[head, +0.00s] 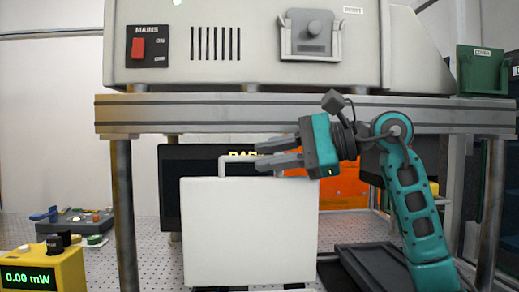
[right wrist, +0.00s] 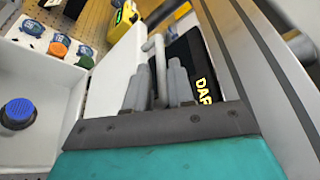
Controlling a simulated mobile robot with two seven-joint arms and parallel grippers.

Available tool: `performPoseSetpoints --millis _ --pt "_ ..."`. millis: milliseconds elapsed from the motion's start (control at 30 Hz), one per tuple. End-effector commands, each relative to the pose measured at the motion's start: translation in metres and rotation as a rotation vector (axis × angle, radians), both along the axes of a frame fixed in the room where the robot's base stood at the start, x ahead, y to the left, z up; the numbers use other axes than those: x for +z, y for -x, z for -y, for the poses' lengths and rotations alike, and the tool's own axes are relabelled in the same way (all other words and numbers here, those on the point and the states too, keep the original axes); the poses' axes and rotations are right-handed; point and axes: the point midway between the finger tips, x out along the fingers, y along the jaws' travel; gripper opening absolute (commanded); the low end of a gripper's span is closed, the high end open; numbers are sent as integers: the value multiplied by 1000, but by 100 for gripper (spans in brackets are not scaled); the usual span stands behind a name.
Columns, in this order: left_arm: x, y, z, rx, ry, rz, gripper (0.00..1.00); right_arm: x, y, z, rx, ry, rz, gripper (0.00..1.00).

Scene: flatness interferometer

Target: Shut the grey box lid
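The grey box lid (head: 250,232) stands upright in the head view, a pale square panel with a handle (head: 237,158) on its top edge. In the right wrist view the lid (right wrist: 112,75) shows as a slanted pale panel, with the open box (right wrist: 42,85) to its left. My right gripper (head: 272,152) is at the lid's top edge by the handle, its fingers pointing left. Its two grey fingers are apart, and the handle (right wrist: 158,55) shows near them in the wrist view. I cannot tell whether they touch it. My left gripper is not in view.
A dark display (head: 190,165) stands behind the lid. A large instrument (head: 240,75) sits on a metal frame above. A yellow power meter (head: 45,270) is at lower left, a blue-capped part (right wrist: 18,112) inside the box. A dark tray (head: 370,268) lies right of the lid.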

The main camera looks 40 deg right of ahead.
Motion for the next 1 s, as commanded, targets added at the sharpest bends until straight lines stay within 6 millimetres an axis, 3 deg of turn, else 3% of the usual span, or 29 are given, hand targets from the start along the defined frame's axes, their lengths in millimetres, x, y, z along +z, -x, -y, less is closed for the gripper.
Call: performPoseSetpoints --millis 200,500,767,1000 --pt "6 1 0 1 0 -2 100 -3 -17 -10 0 0 1 23" --pt "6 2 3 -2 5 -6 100 -5 -19 -11 -1 0 1 23" --pt "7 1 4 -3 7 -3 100 -5 -19 -11 -1 0 1 0" --pt "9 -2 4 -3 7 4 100 -5 -19 -11 -1 0 0 0"
